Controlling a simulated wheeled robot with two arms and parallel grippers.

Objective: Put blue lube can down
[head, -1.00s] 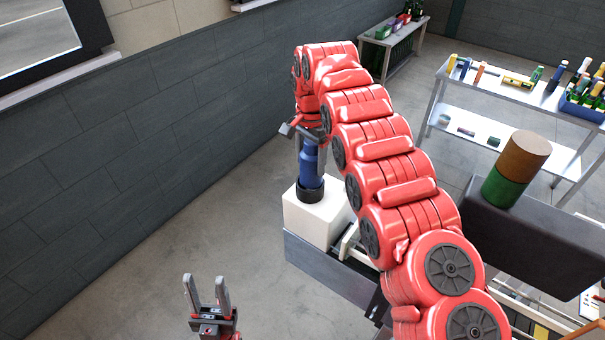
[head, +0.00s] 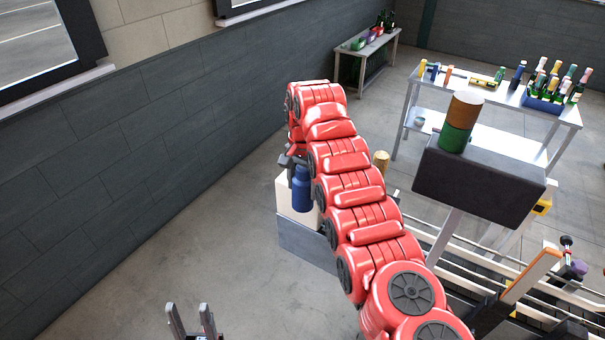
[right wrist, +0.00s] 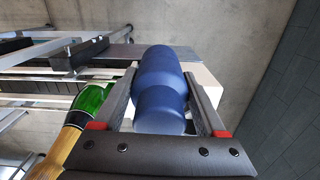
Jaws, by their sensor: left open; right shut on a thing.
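The blue lube can (head: 302,190) is held by my right gripper (head: 294,163), in front of the white block in the head view. In the right wrist view the can (right wrist: 162,92) sits between the two fingers of my right gripper (right wrist: 163,95). My red right arm hides part of the area around it. I cannot tell whether the can touches any surface. My left gripper (head: 192,318) is open and empty at the bottom edge of the head view.
A white block (head: 285,205) sits on a grey base (head: 300,245). A green and brown cylinder (head: 461,122) stands on a dark box (head: 480,180). A bottle with green glass (right wrist: 90,103) is beside my right gripper. A table (head: 480,97) with bottles stands at the back right.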

